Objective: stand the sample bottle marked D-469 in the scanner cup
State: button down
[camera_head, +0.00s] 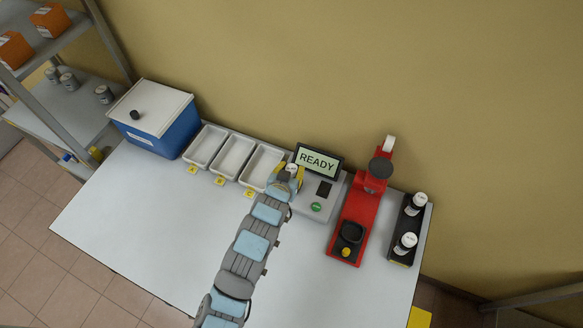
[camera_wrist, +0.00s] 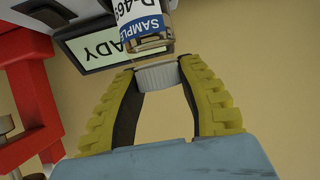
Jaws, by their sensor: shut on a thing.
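The sample bottle (camera_wrist: 142,28) shows in the wrist view with a white and blue label reading "SAMPLE" and part of "D-469". My gripper (camera_wrist: 158,74) is shut on its ribbed whitish cap (camera_wrist: 158,76), one yellow finger on each side. In the head view my gripper (camera_head: 288,178) is at the left edge of the grey machine (camera_head: 328,198) with the "READY" screen (camera_head: 317,161). This machine has a dark square (camera_head: 324,188) and a green button (camera_head: 316,207). I cannot tell whether the dark square is the scanner cup. The bottle's lower end is out of the wrist view.
A red stand (camera_head: 361,211) with a dark cup and yellow knob is right of the machine. A dark rack (camera_head: 409,230) holds two white-capped bottles. Three grey trays (camera_head: 236,157) and a blue box (camera_head: 151,118) stand left. The front table (camera_head: 150,220) is clear.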

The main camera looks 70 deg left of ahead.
jog(key=c, duration=0.7)
grip_release()
jog(key=shift+c, duration=0.2)
jog(key=shift+r, duration=0.4)
jog(key=p+v, duration=0.1)
jog(key=v, duration=1.1)
jog(key=shift+p, duration=0.4)
jog(key=shift+w+d+f, duration=0.1)
